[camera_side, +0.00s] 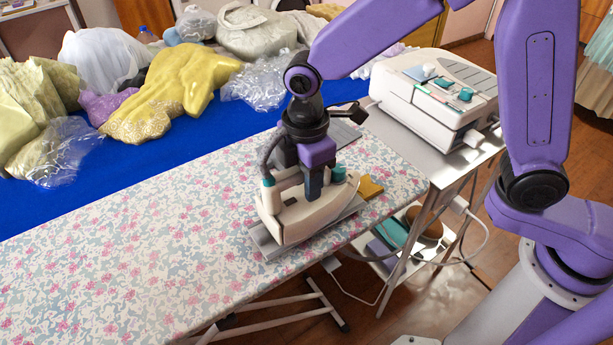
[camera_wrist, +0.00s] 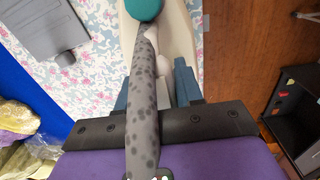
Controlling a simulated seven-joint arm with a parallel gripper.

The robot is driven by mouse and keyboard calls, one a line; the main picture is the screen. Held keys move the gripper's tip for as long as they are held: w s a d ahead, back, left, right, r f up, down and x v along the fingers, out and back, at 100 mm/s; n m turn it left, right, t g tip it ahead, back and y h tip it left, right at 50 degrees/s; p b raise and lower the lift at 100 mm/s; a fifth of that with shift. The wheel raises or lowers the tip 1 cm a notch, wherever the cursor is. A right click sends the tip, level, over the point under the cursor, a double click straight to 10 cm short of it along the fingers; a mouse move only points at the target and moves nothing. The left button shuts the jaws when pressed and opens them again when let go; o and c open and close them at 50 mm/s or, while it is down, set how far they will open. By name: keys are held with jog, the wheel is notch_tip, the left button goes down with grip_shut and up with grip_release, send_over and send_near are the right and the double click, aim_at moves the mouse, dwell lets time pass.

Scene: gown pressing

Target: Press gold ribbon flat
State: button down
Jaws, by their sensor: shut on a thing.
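The gold ribbon (camera_side: 371,188) shows as a small folded gold piece on the ironing board, just beyond the right end of the iron. The rest of it, if any, is hidden. A cream iron (camera_side: 312,219) with teal knobs sits on a flat grey metal plate (camera_side: 265,243) on the board. My gripper (camera_side: 313,190) points down and is shut on the iron's handle. In the wrist view the iron (camera_wrist: 183,45) lies between the blue fingers, partly covered by a speckled grey hose (camera_wrist: 143,95). The ribbon cannot be made out there.
The floral ironing board (camera_side: 130,245) is clear to the left. A grey flat piece (camera_side: 343,135) lies at its back edge. A white steam unit (camera_side: 435,95) stands on a cart at the right. A gold gown (camera_side: 175,85) and plastic-wrapped bundles lie on the blue table behind.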

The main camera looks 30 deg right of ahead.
aim_at(335, 170)
jog(key=shift+f, duration=0.7)
jog(key=shift+d, duration=2.5)
jog(key=shift+d, duration=0.65)
jog(key=shift+s+d+f, duration=0.1)
jog(key=shift+d, duration=1.85)
jog(key=shift+a, duration=0.1)
jog(key=shift+a, duration=2.55)
